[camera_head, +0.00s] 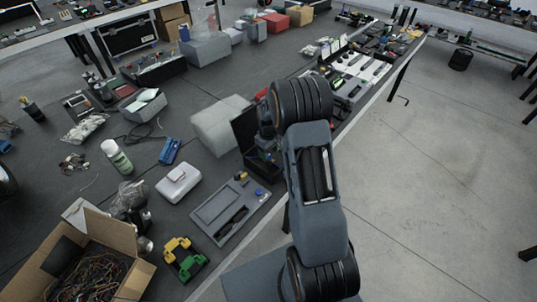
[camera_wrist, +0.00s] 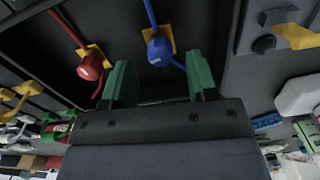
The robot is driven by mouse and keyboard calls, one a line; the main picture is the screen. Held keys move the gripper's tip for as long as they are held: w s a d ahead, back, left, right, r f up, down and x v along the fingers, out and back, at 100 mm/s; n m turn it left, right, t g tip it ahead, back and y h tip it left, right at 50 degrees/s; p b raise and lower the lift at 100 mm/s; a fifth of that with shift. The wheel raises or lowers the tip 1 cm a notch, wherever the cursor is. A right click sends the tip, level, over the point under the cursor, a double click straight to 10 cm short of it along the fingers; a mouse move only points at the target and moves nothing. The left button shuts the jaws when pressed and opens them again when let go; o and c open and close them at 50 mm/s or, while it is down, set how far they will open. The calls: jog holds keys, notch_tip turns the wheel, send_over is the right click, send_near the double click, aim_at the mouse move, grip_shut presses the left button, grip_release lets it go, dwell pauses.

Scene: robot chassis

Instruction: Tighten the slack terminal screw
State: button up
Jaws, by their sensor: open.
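In the wrist view, a red terminal screw (camera_wrist: 91,66) and a blue terminal screw (camera_wrist: 159,51) sit on yellow plates inside a dark chassis (camera_wrist: 210,20). A red cable (camera_wrist: 66,28) and a blue cable (camera_wrist: 151,14) run to them. I cannot tell which one is slack. My gripper (camera_wrist: 156,78) has two green fingers and is open and empty. Its fingers are apart, with the blue screw beyond the gap and the red screw beyond the left finger. No contact is visible. In the head view my arm hides the gripper.
Yellow parts (camera_wrist: 297,37) stand at the right in the wrist view. In the head view, the dark table holds a grey box (camera_head: 218,124), a white case (camera_head: 178,182), a grey tray (camera_head: 226,208) and a cardboard box of wires (camera_head: 135,282). Open floor lies right.

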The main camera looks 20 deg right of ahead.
aim_at(269, 157)
jog(key=shift+f, duration=1.2)
jog(key=shift+c, duration=0.4)
jog(key=c, duration=0.8)
